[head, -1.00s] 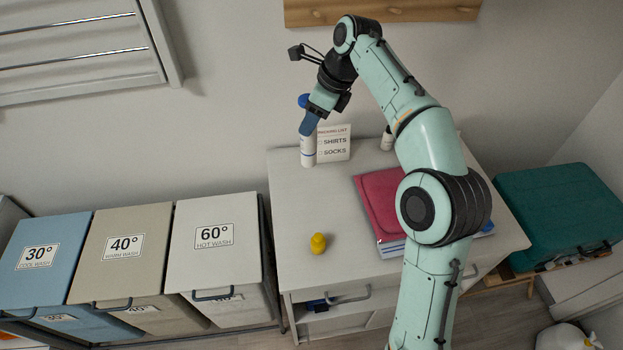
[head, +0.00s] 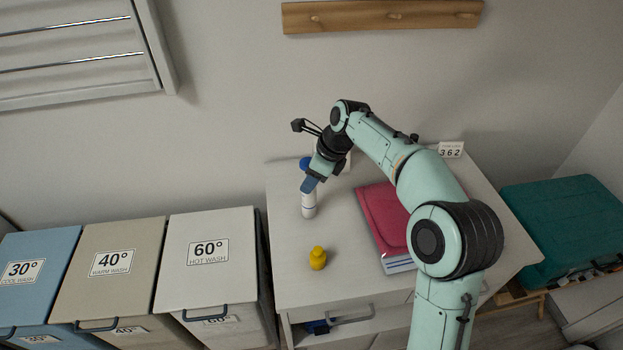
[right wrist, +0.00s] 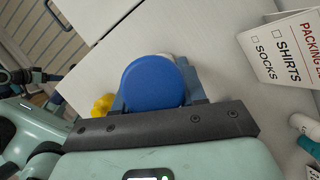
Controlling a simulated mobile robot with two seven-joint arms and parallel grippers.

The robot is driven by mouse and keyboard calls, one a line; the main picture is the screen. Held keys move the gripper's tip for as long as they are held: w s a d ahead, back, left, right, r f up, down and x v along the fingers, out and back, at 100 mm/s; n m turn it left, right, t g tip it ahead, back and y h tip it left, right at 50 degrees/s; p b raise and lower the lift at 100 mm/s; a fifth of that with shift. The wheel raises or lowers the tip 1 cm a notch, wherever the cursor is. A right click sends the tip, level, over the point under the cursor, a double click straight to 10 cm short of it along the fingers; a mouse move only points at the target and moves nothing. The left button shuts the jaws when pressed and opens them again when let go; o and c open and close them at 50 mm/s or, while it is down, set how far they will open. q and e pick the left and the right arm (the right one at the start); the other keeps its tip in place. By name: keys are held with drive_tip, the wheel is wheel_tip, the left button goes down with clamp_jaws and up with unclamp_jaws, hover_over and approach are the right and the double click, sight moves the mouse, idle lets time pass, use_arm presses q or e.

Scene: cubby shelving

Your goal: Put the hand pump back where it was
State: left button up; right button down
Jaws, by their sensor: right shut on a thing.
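The hand pump (head: 308,205) is a white upright cylinder with a blue top, over the back left part of the white table. My right gripper (head: 311,185) is shut on it from the right, just below the blue top. In the right wrist view the round blue top (right wrist: 153,82) sits between the fingers and hides most of the white body. I cannot tell whether its base touches the table.
A yellow object (head: 318,258) stands in front of the pump. A packing list sign (right wrist: 285,48) and a teal-and-white bottle (right wrist: 306,128) are close by. A red folder (head: 382,215) lies to the right. Laundry bins (head: 208,250) stand left of the table (head: 285,225).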

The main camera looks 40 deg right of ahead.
drive_tip(key=shift+r, duration=0.1)
drive_tip(key=c, duration=0.6)
unclamp_jaws()
drive_tip(key=shift+c, duration=0.2)
drive_tip(key=p+v, duration=0.2)
drive_tip(key=v, duration=1)
drive_tip(key=shift+p, duration=0.3)
drive_tip(key=shift+a, duration=0.15)
